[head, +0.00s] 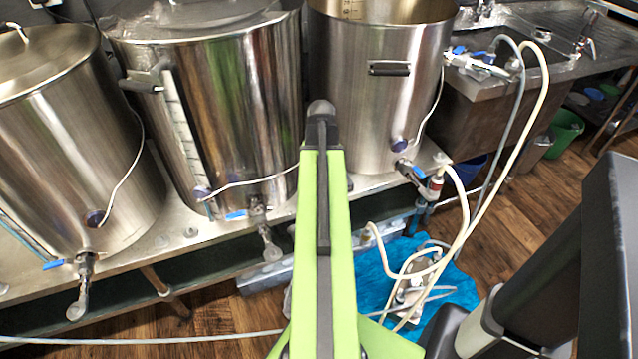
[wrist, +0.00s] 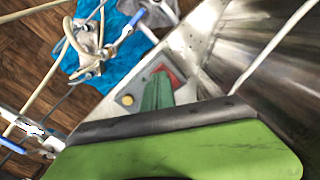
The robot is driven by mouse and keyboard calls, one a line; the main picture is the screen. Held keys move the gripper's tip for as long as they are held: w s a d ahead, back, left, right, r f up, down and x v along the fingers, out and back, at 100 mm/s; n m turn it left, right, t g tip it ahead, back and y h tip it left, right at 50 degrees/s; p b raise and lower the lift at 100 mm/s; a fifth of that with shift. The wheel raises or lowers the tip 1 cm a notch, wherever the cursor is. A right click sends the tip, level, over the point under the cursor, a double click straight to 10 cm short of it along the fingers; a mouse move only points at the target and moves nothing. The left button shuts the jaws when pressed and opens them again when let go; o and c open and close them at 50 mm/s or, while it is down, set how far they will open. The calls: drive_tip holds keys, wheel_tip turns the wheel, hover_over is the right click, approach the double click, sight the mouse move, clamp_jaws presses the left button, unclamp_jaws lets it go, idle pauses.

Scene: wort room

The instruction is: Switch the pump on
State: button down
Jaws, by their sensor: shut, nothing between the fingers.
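The pump (head: 415,278), a small metal unit with hoses, sits on a blue cloth on the floor; it also shows at the top of the wrist view (wrist: 88,45). A grey panel (wrist: 190,45) in the wrist view carries a red and green switch (wrist: 166,76) and a round yellow button or lamp (wrist: 127,100). My gripper (wrist: 155,122) is shut and empty, its dark edge just below the switch in the picture. I cannot tell whether it touches the switch. In the head view my arm hides the panel and the fingertips.
Three steel kettles, left (head: 60,150), middle (head: 235,110) and right (head: 375,100), stand on a bench with taps along its front. Pale hoses (head: 530,110) loop from the sink down to the pump. The blue cloth (head: 460,290) covers part of the wooden floor.

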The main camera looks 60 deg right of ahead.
drive_tip(key=shift+f, duration=0.2)
drive_tip(key=shift+f+b, duration=0.75)
drive_tip(key=shift+b, duration=0.2)
wheel_tip(320, 180, up, 6)
drive_tip(key=p, duration=0.6)
drive_tip(key=shift+r, duration=0.2)
drive_tip(key=shift+f, duration=0.15)
